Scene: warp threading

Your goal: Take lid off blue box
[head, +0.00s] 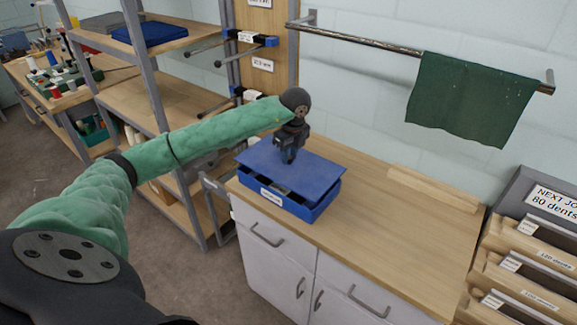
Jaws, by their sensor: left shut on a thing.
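The blue box (318,212) stands on the wooden counter top, with a white label on its front. Its flat blue lid (315,178) lies tilted and shifted over the box, leaving a dark gap at the front where some of the inside shows. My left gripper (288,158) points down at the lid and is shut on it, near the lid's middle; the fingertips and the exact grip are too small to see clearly. My right gripper is not in view.
The counter (405,235) is clear to the right of the box, with a wooden strip (433,188) along the wall. A green cloth (470,97) hangs on a rail above. A shelf rack (150,80) stands at the left, and a labelled slotted rack (520,262) at the right.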

